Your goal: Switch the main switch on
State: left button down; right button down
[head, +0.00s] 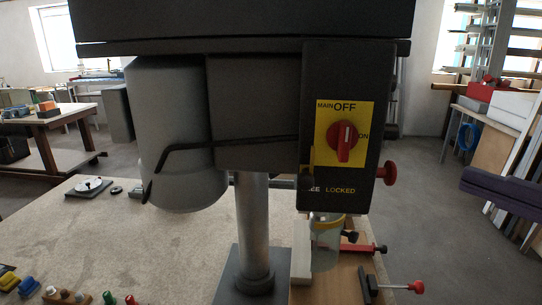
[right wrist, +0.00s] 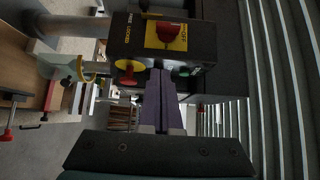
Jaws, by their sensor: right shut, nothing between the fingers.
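The main switch is a red rotary knob (head: 344,141) on a yellow plate (head: 325,110) on the front of a dark control box. The plate reads MAIN, OFF at the top and ON at the right. The knob's white mark is upright, toward OFF. The knob also shows in the right wrist view (right wrist: 169,34). My right gripper (head: 468,180), with purple fingers, is at the right of the head view, apart from the box and not touching the switch. Its fingers (right wrist: 161,74) are shut and empty, pointing toward the box in the wrist view. My left gripper is not in view.
A red knob (head: 388,173) sticks out from the box's right side. FREE/LOCKED lettering (head: 332,190) is below the switch. A bent black rod (head: 225,143) crosses the machine's front. A steel column (head: 253,225) stands on the workbench (head: 170,255). Space right of the box looks open.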

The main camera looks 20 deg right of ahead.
jog(key=p, duration=0.1)
send_near(356, 143)
jog(key=w, duration=0.2)
jog(key=w+d, duration=0.1)
jog(key=w, duration=0.1)
jog(key=shift+w+d+f, duration=0.1)
jog(key=shift+w+a+p, duration=0.25)
jog(key=shift+a+p, duration=0.25)
jog(key=shift+a, duration=0.05)
jog(key=shift+w+a+p, duration=0.3)
jog(key=shift+a+p, duration=0.15)
jog(key=shift+a, duration=0.05)
jog(key=shift+w+a+f, duration=0.15)
jog(key=shift+w+a, duration=0.25)
jog(key=shift+a, duration=0.3)
jog(key=shift+f, duration=0.1)
jog(key=shift+f+b, duration=0.15)
jog(key=shift+b, duration=0.15)
jog(key=shift+m+t+b, duration=0.3)
